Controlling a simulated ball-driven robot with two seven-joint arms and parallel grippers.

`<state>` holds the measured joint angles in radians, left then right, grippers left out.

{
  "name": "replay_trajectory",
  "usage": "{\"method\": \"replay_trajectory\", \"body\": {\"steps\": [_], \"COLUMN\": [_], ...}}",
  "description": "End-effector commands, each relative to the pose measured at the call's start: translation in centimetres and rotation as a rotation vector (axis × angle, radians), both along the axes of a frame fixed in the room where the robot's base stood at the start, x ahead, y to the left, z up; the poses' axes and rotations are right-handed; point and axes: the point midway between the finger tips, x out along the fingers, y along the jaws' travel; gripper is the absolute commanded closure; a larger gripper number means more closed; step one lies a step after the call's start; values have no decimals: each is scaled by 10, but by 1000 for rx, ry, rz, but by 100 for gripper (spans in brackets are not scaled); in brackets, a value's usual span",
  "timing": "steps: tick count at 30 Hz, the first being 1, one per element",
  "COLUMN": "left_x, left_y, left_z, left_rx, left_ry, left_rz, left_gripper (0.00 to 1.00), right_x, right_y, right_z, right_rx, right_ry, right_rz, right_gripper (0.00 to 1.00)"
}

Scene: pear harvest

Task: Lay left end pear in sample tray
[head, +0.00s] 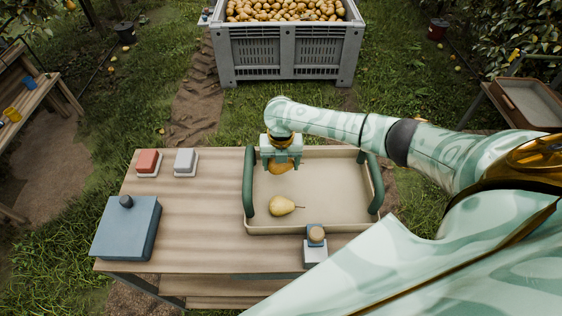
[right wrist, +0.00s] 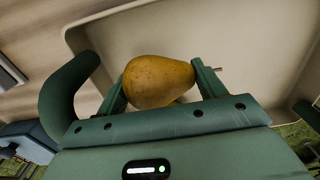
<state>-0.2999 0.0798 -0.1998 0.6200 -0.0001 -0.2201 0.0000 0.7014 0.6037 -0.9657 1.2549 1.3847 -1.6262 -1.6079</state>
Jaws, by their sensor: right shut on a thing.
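My right gripper (head: 281,161) is shut on a golden-brown pear (head: 281,168) over the back left part of the beige sample tray (head: 338,190). In the right wrist view the pear (right wrist: 158,82) lies sideways between the two fingers, its stem pointing right. The tray floor shows behind it; I cannot tell how high above the floor the pear is. A yellow-green pear (head: 283,206) lies in the tray, nearer its front left, with its stem to the right. My left gripper is not in view.
The tray has raised green handles (head: 249,182) at both sides. A blue-grey box (head: 126,228), a red block (head: 148,161) and a grey block (head: 186,161) stand on the table's left. A small knobbed device (head: 316,246) stands at the tray's front edge. A full pear bin (head: 288,55) stands behind.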

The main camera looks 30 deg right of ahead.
Motion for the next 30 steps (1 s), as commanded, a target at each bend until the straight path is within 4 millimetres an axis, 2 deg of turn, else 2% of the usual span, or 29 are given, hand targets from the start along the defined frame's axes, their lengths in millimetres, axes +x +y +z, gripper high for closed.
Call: {"method": "replay_trajectory", "body": {"steps": [30], "left_x": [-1], "left_y": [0], "left_z": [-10], "left_rx": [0], "left_ry": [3], "left_rz": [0], "left_gripper": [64], "right_x": [0], "right_y": [0], "right_z": [-16], "right_rx": [0], "right_ry": [0], "right_rz": [0], "right_gripper": [57]}}
